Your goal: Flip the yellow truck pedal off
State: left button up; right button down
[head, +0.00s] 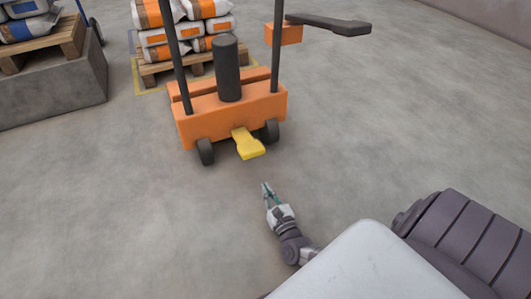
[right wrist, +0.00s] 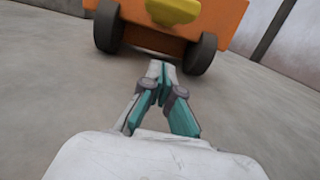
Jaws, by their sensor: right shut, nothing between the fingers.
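The yellow pedal (head: 247,143) sticks out low from the front of the orange pallet truck (head: 232,112), between its dark wheels. In the right wrist view the yellow pedal (right wrist: 174,11) is cut by the top edge, above and beyond my fingertips. My right gripper (head: 266,187) is shut and empty, just in front of and below the pedal in the head view, with a gap of floor showing between them. In the right wrist view the right gripper (right wrist: 159,72) has its fingertips together, pointing toward the truck. My left gripper is not in view.
A pallet of stacked bags (head: 188,25) stands behind the truck. A dark lever on an orange block (head: 283,34) is to the upper right. A concrete block (head: 55,100) carrying a wooden pallet of bags is at the left. The floor around the truck's front is clear.

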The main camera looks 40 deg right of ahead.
aim_at(255, 155)
jog(key=b+x, duration=0.1)
jog(key=x, duration=0.3)
jog(key=b+x, duration=0.2)
jog(key=x, duration=0.1)
jog(key=shift+w+f, duration=0.2)
jog(key=shift+w, duration=0.15)
jog(key=r, duration=0.4)
jog(key=shift+w+r, duration=0.15)
jog(key=shift+w, duration=0.05)
notch_tip(255, 155, up, 3)
jog(key=g+p, duration=0.2)
jog(key=p, duration=0.6)
jog(key=shift+d+f, duration=0.1)
jog(key=shift+f, duration=0.1)
jog(key=shift+w+r, duration=0.1)
jog(key=shift+r, duration=0.25)
